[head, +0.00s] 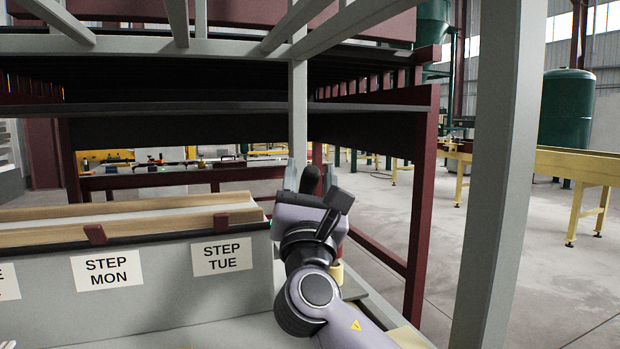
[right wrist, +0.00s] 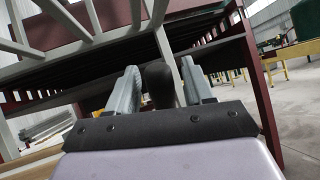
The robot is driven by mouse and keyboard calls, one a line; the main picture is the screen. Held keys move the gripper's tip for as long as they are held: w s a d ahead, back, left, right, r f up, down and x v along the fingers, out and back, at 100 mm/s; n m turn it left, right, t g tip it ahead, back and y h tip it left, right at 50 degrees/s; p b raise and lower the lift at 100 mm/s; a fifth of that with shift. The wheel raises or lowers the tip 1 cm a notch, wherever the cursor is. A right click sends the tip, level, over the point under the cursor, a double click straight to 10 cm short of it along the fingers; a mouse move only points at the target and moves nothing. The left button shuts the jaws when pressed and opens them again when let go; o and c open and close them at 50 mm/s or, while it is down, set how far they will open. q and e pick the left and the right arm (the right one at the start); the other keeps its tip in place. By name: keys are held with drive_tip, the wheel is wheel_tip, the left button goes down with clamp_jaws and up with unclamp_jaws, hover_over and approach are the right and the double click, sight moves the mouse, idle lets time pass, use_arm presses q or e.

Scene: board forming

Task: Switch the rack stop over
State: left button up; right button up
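A black rounded knob (head: 310,181), which looks like the handle of the rack stop, stands upright at the rack's front near a grey post. It also shows in the right wrist view (right wrist: 159,86). My right gripper (head: 309,174) is at the knob, with one grey finger on each side of it. In the right wrist view the fingers (right wrist: 159,82) are apart, and narrow gaps seem to show beside the knob. I cannot tell whether the knob is fully between the fingertips or just beyond. The knob's lower part is hidden by my gripper. My left gripper is not seen.
Grey bars cross overhead, and a grey post (head: 500,180) stands at right. A dark red frame (head: 421,210) is behind my right gripper. Open floor lies farther right.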

drive_tip(key=shift+b+v, duration=0.45)
drive_tip(key=shift+v, duration=3.15)
